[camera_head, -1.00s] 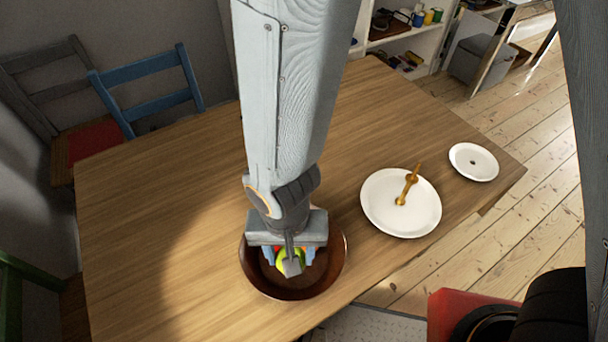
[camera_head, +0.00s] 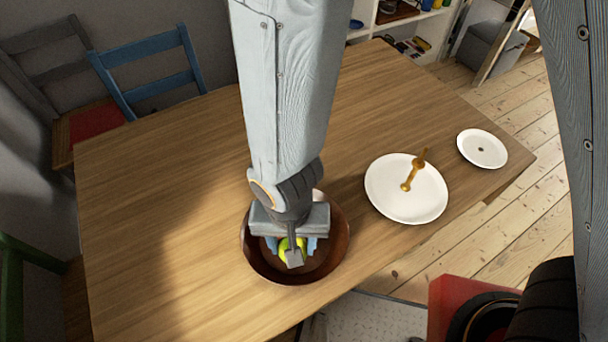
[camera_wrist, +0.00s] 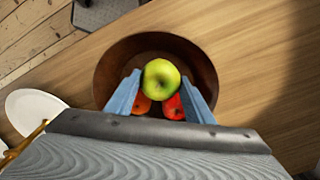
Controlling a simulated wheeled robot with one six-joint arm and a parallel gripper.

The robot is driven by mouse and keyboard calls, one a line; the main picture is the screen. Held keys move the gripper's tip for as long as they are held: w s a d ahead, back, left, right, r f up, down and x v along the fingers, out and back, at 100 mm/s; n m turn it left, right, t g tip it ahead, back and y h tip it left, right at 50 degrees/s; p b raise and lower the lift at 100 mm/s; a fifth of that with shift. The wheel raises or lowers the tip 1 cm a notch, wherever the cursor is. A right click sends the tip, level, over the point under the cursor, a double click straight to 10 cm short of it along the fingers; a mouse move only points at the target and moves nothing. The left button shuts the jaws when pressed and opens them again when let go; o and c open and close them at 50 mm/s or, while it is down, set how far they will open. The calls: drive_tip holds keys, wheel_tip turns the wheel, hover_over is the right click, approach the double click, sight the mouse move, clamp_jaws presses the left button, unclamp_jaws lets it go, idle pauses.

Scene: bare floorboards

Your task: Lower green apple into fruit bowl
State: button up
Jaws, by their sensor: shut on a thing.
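The green apple (camera_wrist: 161,79) is held between the two blue fingers of my gripper (camera_wrist: 160,95). In the head view the apple (camera_head: 285,246) is partly hidden behind my gripper (camera_head: 291,249). The brown fruit bowl (camera_wrist: 108,72) lies under the apple; the bowl also shows in the head view (camera_head: 334,259). The apple is over the inside of the bowl; whether it touches anything there I cannot tell. Two red-orange fruits, one on the left (camera_wrist: 142,104) and one on the right (camera_wrist: 174,107), show below it, partly hidden by the fingers.
A white plate (camera_head: 380,192) with a golden-brown object (camera_head: 413,170) on it stands right of the bowl. A smaller white plate (camera_head: 494,150) is at the table's right end. The wooden table (camera_head: 150,215) is clear on the left. A blue chair (camera_head: 150,70) stands behind it.

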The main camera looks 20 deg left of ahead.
drive_tip(key=shift+f+b, duration=1.5)
drive_tip(key=shift+f, duration=1.05)
idle(1.5)
drive_tip(key=o, duration=1.2)
drive_tip(key=shift+r, duration=0.1)
